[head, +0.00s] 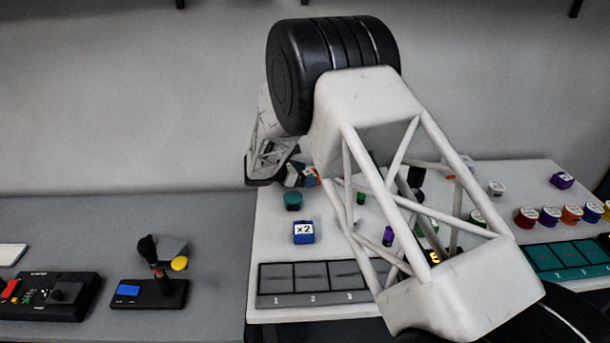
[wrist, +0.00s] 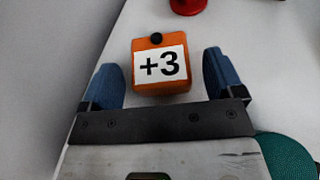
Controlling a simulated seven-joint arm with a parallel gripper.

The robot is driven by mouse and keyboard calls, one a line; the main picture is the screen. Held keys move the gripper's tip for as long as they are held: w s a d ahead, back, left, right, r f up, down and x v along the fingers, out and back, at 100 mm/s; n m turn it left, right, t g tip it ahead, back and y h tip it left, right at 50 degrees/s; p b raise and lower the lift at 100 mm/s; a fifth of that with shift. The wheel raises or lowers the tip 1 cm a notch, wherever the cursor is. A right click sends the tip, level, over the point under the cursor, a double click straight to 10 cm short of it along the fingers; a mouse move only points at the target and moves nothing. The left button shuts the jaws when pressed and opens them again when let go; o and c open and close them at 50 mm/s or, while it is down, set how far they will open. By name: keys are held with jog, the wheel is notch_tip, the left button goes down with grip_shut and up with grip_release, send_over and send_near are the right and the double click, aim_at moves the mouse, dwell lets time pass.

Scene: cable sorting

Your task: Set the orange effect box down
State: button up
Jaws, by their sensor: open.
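The orange effect box (wrist: 160,85), with a white "+3" label and a dark knob on its edge, shows in the wrist view between the two blue fingers of my gripper (wrist: 160,65). It appears to rest on the white tabletop. The fingers are spread, with a visible gap on each side of the box. In the head view my gripper (head: 303,175) is low over the far left part of the white table, and the box is too small and covered there to make out clearly.
A teal round piece (head: 293,201) and a blue "x2" box (head: 303,233) stand in front of my gripper. A grey numbered tray (head: 285,299) lies at the front edge. A red piece (wrist: 188,5) is beyond the box. My arm covers much of the table's middle.

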jog(key=shift+r, duration=0.15)
jog(key=shift+a+r, duration=0.1)
jog(key=shift+a, duration=0.05)
jog(key=v, duration=1.1)
jog(key=shift+s+a, duration=0.2)
jog(key=shift+a, duration=0.05)
jog(key=shift+r, duration=0.1)
dwell(0.3)
jog(key=s+d+r+m+g+y, duration=0.25)
jog(key=s+d+r+m, duration=0.35)
jog(key=s+d+r, duration=0.4)
jog(key=s+d+r+m+g+y, duration=0.25)
jog(key=s+d+r+m, duration=0.5)
jog(key=s, duration=0.55)
jog(key=s+d+m+y, duration=0.2)
jog(key=s+m, duration=0.1)
jog(key=s, duration=0.6)
jog(key=s+d+r+m+t+y, duration=0.1)
jog(key=s+m+y, duration=0.2)
jog(key=s, duration=0.7)
jog(key=s+d+r+m+t+y, duration=0.1)
jog(key=s+d+m+y, duration=0.1)
jog(key=s, duration=0.7)
jog(key=shift+d+m, duration=0.35)
jog(key=shift+m, duration=0.3)
